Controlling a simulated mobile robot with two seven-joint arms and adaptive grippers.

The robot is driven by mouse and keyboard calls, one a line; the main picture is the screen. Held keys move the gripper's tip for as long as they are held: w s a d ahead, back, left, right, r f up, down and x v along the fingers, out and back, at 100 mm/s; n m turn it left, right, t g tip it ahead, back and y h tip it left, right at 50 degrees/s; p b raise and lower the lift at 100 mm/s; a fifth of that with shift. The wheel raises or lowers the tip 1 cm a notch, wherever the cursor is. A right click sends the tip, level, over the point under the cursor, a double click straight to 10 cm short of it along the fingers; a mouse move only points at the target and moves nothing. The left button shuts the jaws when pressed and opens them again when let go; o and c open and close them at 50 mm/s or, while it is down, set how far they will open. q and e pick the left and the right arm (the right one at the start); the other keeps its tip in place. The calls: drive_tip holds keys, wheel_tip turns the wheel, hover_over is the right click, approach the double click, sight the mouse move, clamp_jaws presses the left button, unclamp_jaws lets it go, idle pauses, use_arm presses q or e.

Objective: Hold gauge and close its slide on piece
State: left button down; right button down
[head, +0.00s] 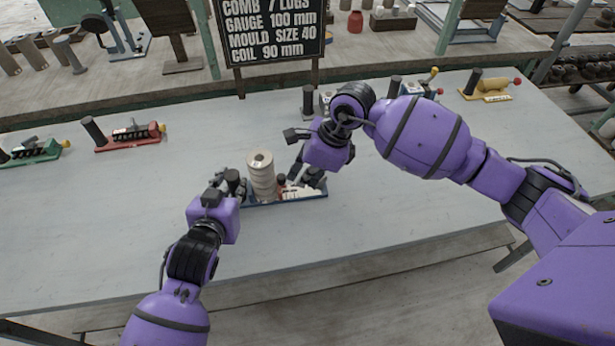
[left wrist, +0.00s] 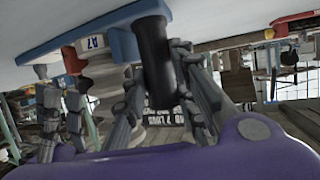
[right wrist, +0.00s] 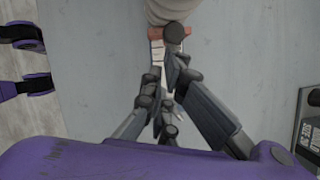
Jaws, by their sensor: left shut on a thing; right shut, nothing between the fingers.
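The gauge (head: 280,202) has a blue base and lies near the middle of the table. A pale ribbed piece (head: 262,172) stands upright on it; it also shows in the left wrist view (left wrist: 106,76). My left gripper (head: 232,182) is shut on the gauge's dark upright post (left wrist: 153,55) at its left end. The reddish slide (right wrist: 158,33) with a dark knob (right wrist: 174,33) is right of the piece in the head view. My right gripper (right wrist: 166,82) is shut and empty over the pale scale strip. Whether the slide touches the piece is unclear.
A red gauge (head: 135,141) and a green gauge (head: 32,156) are at the left. A blue gauge (head: 422,90) and a yellow gauge (head: 488,92) are at the back right. A dark sign (head: 270,30) stands at the far edge. The table's front is clear.

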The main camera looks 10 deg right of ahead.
use_arm(q)
drive_tip(key=shift+d, duration=0.1)
use_arm(e)
drive_tip(key=d, duration=0.2)
drive_tip(key=s+d, duration=0.1)
drive_tip(key=d, duration=0.1)
drive_tip(key=shift+s+d, duration=0.15)
drive_tip(key=shift+s, duration=0.05)
drive_tip(key=v, duration=0.9)
drive_tip(key=shift+r, duration=0.5)
use_arm(q)
drive_tip(key=c, duration=1.4)
unclamp_jaws()
drive_tip(key=shift+o, duration=0.2)
